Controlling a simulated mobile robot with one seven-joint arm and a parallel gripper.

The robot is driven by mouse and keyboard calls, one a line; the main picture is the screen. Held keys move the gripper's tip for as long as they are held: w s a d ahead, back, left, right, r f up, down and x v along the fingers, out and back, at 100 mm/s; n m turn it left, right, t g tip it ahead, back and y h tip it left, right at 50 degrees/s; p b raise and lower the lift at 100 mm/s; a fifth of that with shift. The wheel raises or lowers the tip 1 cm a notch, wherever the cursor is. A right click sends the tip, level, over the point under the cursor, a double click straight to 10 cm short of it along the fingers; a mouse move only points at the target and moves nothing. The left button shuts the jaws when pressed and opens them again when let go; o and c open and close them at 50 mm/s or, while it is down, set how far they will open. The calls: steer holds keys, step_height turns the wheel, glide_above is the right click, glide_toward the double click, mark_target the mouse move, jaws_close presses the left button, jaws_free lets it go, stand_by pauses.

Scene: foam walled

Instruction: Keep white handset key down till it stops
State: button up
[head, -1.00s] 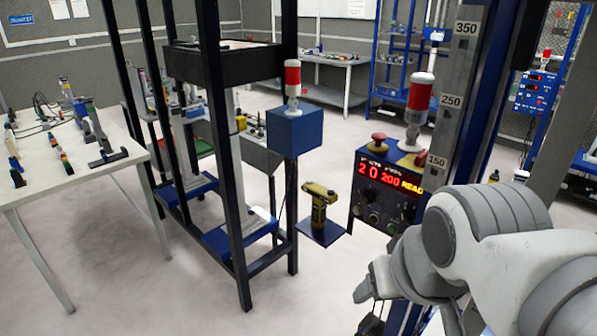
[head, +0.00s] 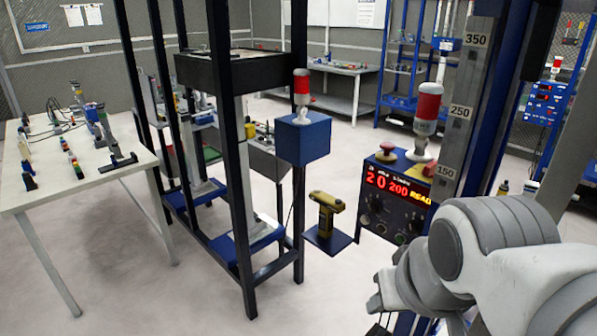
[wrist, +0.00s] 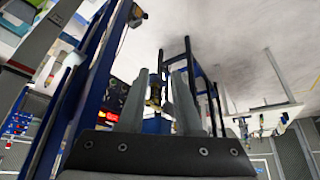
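A yellow and black handset (head: 326,212) stands upright on a small blue shelf (head: 322,242) in the middle of the head view. It also shows, small, between my fingers in the wrist view (wrist: 155,92). I cannot make out a white key on it at this size. My gripper (head: 378,303) is at the bottom of the head view, in front of and to the right of the shelf, partly cut off by the frame. In the wrist view my gripper (wrist: 160,78) has its two grey fingers apart with nothing held. The handset appears beyond the fingertips, not touching them.
A control box (head: 395,198) with a red display and knobs stands just right of the handset. A blue box (head: 303,137) with a red-and-white lamp is behind, on a dark frame (head: 240,170). A white table (head: 85,175) is at left. Floor is open between table and frame.

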jaws_close()
stand_by(1.4)
